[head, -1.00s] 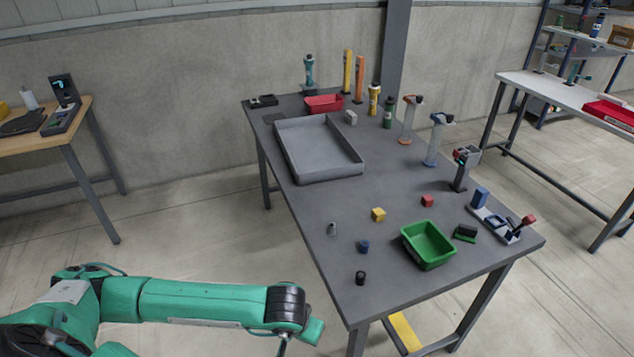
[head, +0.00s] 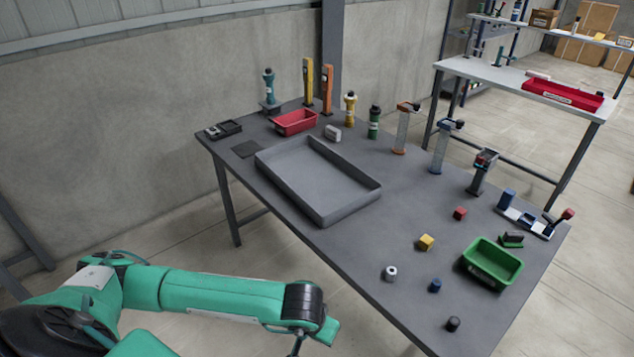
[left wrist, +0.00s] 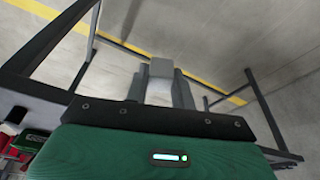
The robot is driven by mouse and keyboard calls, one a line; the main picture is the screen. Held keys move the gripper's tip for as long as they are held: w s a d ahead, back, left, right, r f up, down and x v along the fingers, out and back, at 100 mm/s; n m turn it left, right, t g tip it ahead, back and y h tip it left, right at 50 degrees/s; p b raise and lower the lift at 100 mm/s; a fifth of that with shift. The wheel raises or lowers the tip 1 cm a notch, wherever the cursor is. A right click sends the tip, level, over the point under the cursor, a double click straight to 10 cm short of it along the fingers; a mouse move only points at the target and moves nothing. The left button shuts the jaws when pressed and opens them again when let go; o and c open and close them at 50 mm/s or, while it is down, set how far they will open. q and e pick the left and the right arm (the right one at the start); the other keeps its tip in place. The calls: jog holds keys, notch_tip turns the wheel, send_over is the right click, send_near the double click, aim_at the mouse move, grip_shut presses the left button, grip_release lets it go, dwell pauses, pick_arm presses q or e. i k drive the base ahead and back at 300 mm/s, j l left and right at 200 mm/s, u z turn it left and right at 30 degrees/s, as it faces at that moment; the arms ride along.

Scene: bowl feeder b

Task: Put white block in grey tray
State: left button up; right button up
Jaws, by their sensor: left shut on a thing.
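The grey tray (head: 283,190) lies empty on the far half of the dark grey table, its open side up. My right gripper is in neither view.
A red bin (head: 296,122) and a small light-grey block (head: 332,133) stand behind the tray. Several upright tools line the back edge.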

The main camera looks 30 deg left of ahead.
aim_at(299, 166)
jog(key=j+z, duration=0.25)
jog(key=j, duration=0.7)
jog(key=j+z, duration=0.25)
jog(key=j, duration=0.7)
